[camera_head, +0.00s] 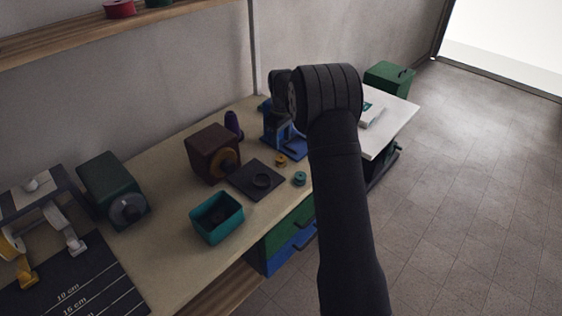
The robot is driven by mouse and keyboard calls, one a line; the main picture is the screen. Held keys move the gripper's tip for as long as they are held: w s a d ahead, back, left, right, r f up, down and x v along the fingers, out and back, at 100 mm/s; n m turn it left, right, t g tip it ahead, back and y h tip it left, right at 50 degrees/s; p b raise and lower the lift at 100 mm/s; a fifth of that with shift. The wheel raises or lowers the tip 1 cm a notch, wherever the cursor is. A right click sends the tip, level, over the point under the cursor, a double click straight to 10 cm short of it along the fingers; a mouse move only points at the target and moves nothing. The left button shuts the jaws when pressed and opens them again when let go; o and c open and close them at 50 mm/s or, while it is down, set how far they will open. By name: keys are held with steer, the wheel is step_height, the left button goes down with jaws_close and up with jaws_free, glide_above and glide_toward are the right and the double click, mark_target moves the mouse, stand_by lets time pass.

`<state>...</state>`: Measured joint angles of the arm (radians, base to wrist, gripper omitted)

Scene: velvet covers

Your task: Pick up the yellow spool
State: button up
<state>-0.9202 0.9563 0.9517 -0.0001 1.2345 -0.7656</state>
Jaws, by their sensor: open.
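The yellow spool (281,160) is small and stands on the tan workbench, just beyond the right corner of a black square pad (256,179). A teal spool (299,178) stands nearer, to the right of the pad. My black arm rises from the bottom right and bends at a thick joint, to the right of both spools. My gripper's fingers do not show; the arm's far part is hidden behind the joint. Nothing is seen touching the yellow spool.
A blue machine (282,140) stands close behind the yellow spool. A brown box-shaped device (212,153), a teal open bin (217,219), a purple object (233,124) and a green machine (113,188) stand to the left. A white-topped table (398,119) is at right.

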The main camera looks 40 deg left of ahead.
mark_target(281, 158)
step_height(281, 158, down, 8)
steer(key=shift+s, duration=0.15)
steer(key=c, duration=0.7)
